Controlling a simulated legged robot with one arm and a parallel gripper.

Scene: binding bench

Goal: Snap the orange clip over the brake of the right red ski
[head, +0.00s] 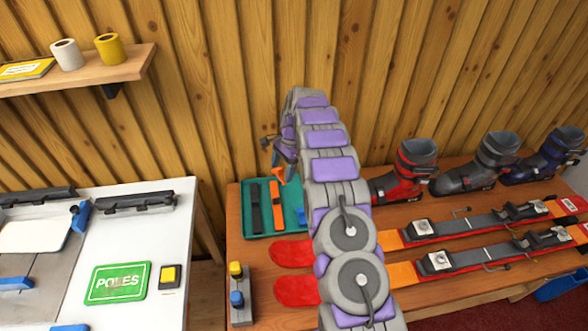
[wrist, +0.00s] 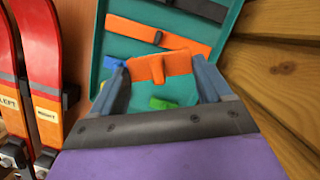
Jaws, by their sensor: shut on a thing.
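My gripper (head: 283,160) is above the teal tray, its jaws shut on an orange clip (head: 279,176). In the wrist view the clip (wrist: 160,67) sits between the two jaws (wrist: 163,85), a flat piece with a short stem. The two red skis lie side by side on the bench. The ski nearer the wall carries the RIGHT label in the wrist view, so the right red ski (head: 392,240) is the farther one; its front also shows in the wrist view (wrist: 45,40). A wire, apparently its brake (head: 462,211), shows beside its binding. My arm hides part of both skis.
The teal tray (head: 237,235) holds black and orange straps and small blue and green pieces. The left ski (head: 297,290) lies nearer. Ski boots (head: 417,165) stand along the back wall.

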